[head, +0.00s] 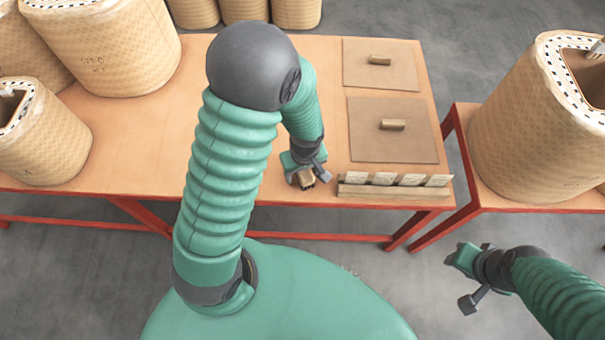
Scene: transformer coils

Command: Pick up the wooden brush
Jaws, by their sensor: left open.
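My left gripper (307,178) is open, low over the front edge of the wooden table, left of a wooden rack. A small tan and dark piece (306,183) shows between its fingers and looks like the wooden brush. The gripper hides most of it, and I cannot tell whether the fingers touch it. My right gripper (464,281) is open and empty over the floor, in front of the gap between the two tables.
The wooden rack (394,190) with several pale cards stands at the table's (140,135) front right. Two brown boards (366,148) with small wooden blocks lie behind it. Large wrapped coils stand at left and on the right table (468,118). The table's middle is clear.

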